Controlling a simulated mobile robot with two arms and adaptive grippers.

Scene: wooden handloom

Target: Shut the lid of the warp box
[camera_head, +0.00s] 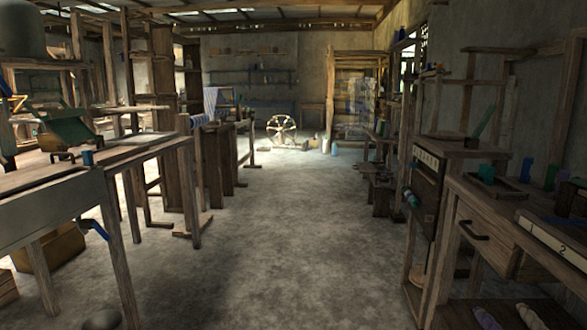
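Neither of my grippers shows in the head view. I cannot pick out a warp box or its lid for certain. A brown wooden box (50,250) stands on the floor under the left bench, partly hidden by the bench and its legs. Whether it has a lid, or how that lid stands, I cannot tell.
A wooden bench (130,152) fills the left side. On the right a wooden table (450,190) with a drawer (487,232) carries a small dark tray (497,187). A spoked wheel (281,130) stands at the back. The grey floor (280,240) between is clear.

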